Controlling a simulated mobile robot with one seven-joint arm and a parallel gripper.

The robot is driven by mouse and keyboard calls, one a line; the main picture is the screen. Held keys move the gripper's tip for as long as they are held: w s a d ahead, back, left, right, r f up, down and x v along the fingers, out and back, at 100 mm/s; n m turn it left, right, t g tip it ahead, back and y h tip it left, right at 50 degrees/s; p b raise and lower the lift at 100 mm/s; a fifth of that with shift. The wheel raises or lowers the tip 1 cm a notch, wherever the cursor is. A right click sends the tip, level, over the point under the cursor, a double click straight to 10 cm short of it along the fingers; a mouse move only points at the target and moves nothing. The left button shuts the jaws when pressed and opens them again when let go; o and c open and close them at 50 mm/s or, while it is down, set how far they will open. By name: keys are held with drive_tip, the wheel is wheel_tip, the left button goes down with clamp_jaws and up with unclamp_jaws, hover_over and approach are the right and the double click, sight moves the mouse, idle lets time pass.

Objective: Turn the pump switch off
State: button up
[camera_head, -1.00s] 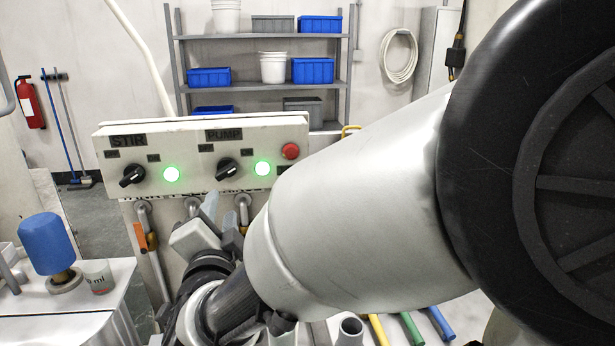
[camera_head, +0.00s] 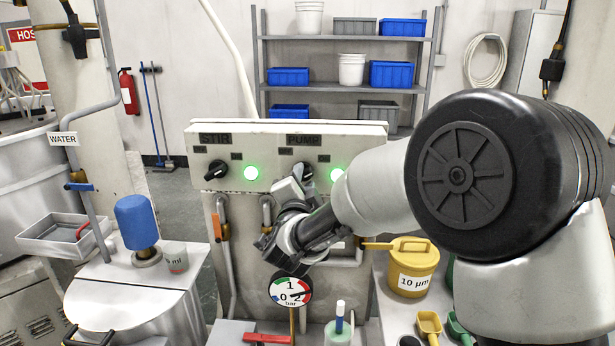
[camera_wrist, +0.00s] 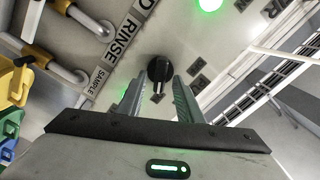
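The pump switch is a black rotary knob (camera_head: 307,171) under the PUMP label on the pale control panel (camera_head: 270,131). My gripper partly covers it in the head view. In the wrist view the knob (camera_wrist: 159,69) sits at the fingertips, between their lines. My gripper (camera_wrist: 160,80) is open, its two fingers apart on either side of the knob; I cannot tell whether they touch it. My gripper (camera_head: 291,186) also shows in front of the panel in the head view. The green lamp (camera_head: 337,174) right of the pump switch is lit.
The STIR knob (camera_head: 216,170) and its lit green lamp (camera_head: 251,173) are left on the panel. Pipes and a pressure gauge (camera_head: 290,291) are below. My arm hides the panel's right end.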

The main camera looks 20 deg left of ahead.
drive_tip(key=shift+w+a, duration=0.1)
drive_tip(key=shift+w, duration=0.4)
clamp_jaws()
drive_tip(key=shift+n, duration=0.3)
drive_tip(key=n, duration=0.3)
drive_tip(key=n+b, duration=0.1)
drive_tip(key=n, duration=0.7)
drive_tip(key=shift+s+a+r, duration=0.1)
drive_tip(key=shift+a, duration=0.15)
drive_tip(key=shift+n, duration=0.4)
